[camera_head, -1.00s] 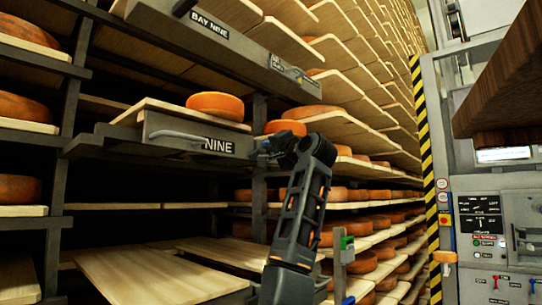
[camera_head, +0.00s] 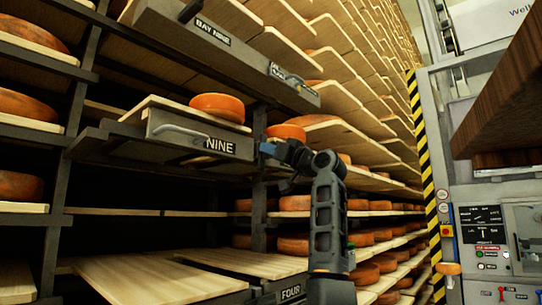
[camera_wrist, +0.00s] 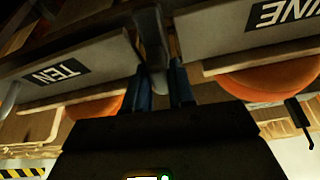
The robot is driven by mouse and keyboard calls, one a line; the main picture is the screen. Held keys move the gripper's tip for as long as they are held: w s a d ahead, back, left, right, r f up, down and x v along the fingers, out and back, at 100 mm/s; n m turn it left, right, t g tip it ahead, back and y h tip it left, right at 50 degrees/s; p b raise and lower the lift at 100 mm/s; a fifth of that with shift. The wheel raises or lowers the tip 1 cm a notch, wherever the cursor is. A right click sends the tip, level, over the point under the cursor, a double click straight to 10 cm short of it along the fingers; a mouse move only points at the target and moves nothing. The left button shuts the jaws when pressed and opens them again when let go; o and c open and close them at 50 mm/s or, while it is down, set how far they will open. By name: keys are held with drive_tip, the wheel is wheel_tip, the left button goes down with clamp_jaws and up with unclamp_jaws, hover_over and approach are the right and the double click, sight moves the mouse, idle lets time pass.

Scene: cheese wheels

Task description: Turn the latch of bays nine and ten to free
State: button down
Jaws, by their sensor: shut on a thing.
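The bay nine drawer front (camera_head: 212,139), grey with a white NINE label, stands left of my gripper (camera_head: 270,149). In the wrist view the picture is upside down, with the TEN front (camera_wrist: 75,72) at left and the NINE front (camera_wrist: 250,45) at right. Between them a grey latch (camera_wrist: 157,82) sits at a dark post. The two blue fingers of my gripper (camera_wrist: 161,88) are shut on it, one on each side. The latch's angle is hard to read, and in the head view my gripper hides it.
An orange cheese wheel (camera_head: 217,106) lies on the board above the NINE front. The BAY NINE beam (camera_head: 212,33) runs above. Boards (camera_head: 150,280) lie low at left. A control cabinet (camera_head: 490,240) and a dark wooden block (camera_head: 505,100) are at right.

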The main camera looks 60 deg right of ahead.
drive_tip(key=shift+f+n+y, duration=0.1)
drive_tip(key=shift+n+y, duration=0.3)
drive_tip(key=shift+n, duration=0.7)
drive_tip(key=c, duration=1)
unclamp_jaws()
drive_tip(key=shift+c, duration=0.2)
drive_tip(key=b+v, duration=0.2)
drive_tip(key=v, duration=0.5)
drive_tip(key=shift+s+f, duration=0.2)
drive_tip(key=shift+s, duration=0.15)
drive_tip(key=shift+s, duration=0.1)
